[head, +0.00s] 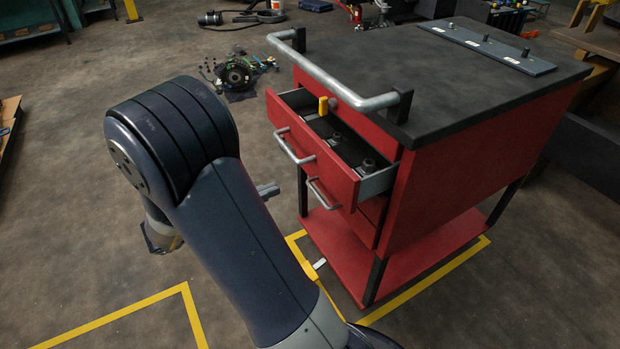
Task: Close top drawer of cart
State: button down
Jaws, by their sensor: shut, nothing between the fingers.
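The red cart (470,160) has a dark top and stands right of centre. Its top drawer (320,165) is pulled out towards the left, its front well clear of the cart body. A metal bar handle (294,147) is on its front. A yellow-topped item (323,106) and dark round parts (368,165) are inside. The lower drawer, with its own handle (322,193), looks closed. My arm fills the lower left and hides most of my gripper. Only the tip of my gripper (268,190) shows, shut and empty, left of the drawer fronts and apart from them.
A grey push bar (335,85) runs along the cart top's left edge, above the open drawer. Yellow lines (420,285) mark the floor around the cart. Loose parts (238,75) lie on the floor behind. The floor at left is mostly clear.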

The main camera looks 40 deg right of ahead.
aim_at(325, 169)
jog(key=b+x, duration=0.2)
jog(key=x, duration=0.9)
jog(key=shift+s+b, duration=0.1)
jog(key=shift+b, duration=0.25)
jog(key=shift+s+d, duration=0.15)
jog(key=shift+d, duration=0.25)
jog(key=p+x, duration=0.2)
jog(key=x, duration=0.6)
jog(key=shift+d, duration=0.35)
